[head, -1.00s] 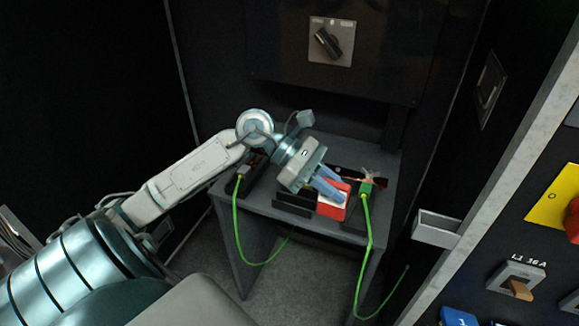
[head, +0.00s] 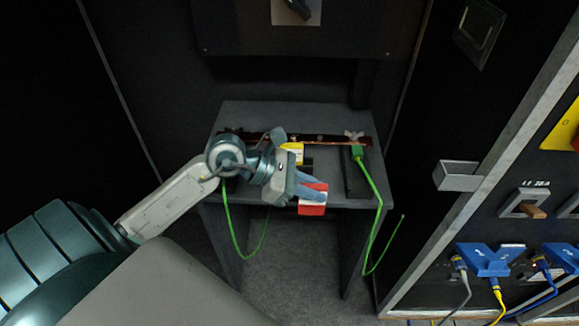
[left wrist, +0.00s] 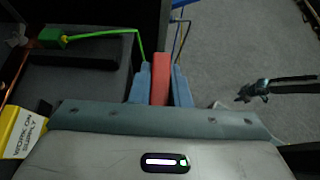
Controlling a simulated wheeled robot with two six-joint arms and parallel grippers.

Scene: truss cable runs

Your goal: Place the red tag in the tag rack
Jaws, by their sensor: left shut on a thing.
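My left gripper (head: 311,187) is shut on the red tag (head: 311,210), which has a white area on its face. It holds the tag at the front edge of the grey table, to the right of the wrist. In the left wrist view, the red tag (left wrist: 160,78) shows edge-on between the blue fingers of my left gripper (left wrist: 160,85). A grey metal tray (head: 457,176), which looks like the tag rack, is fixed to the panel on the right, well apart from the tag. My right gripper does not clearly show.
The grey table (head: 240,115) carries a copper bar (head: 320,139), green cables (head: 372,185) and a yellow block (head: 296,150). Blue plugs (head: 485,258) stick out from the right panel. A dark jointed object (left wrist: 262,88) shows in the wrist view; I cannot identify it.

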